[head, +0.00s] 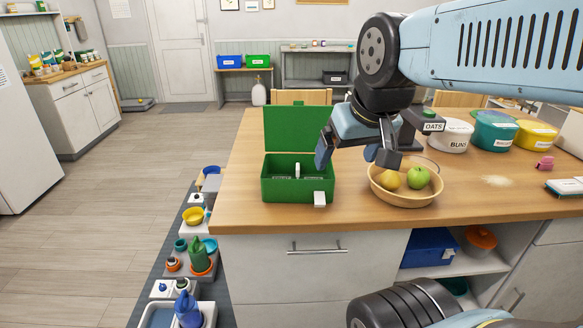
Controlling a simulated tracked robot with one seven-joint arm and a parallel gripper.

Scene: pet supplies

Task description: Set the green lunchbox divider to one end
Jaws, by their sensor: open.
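The green lunchbox (283,184) stands on the wooden counter near its left end, with its lid (298,128) raised at the back. Inside it, a small pale upright piece (297,170) that looks like the divider shows around the middle. The inside is partly hidden by the front wall. A white tag or latch (320,198) hangs at the front right of the box. My gripper (349,160) is open and empty, to the right of the lunchbox and above the counter. One finger is close to the box's right side; I cannot tell if they touch.
A bowl (405,198) with a green apple (418,177) and a yellow fruit (390,179) stands right of the box, beneath my gripper. White (452,136), teal (493,131) and yellow (534,136) containers stand further right. The counter's front left is clear.

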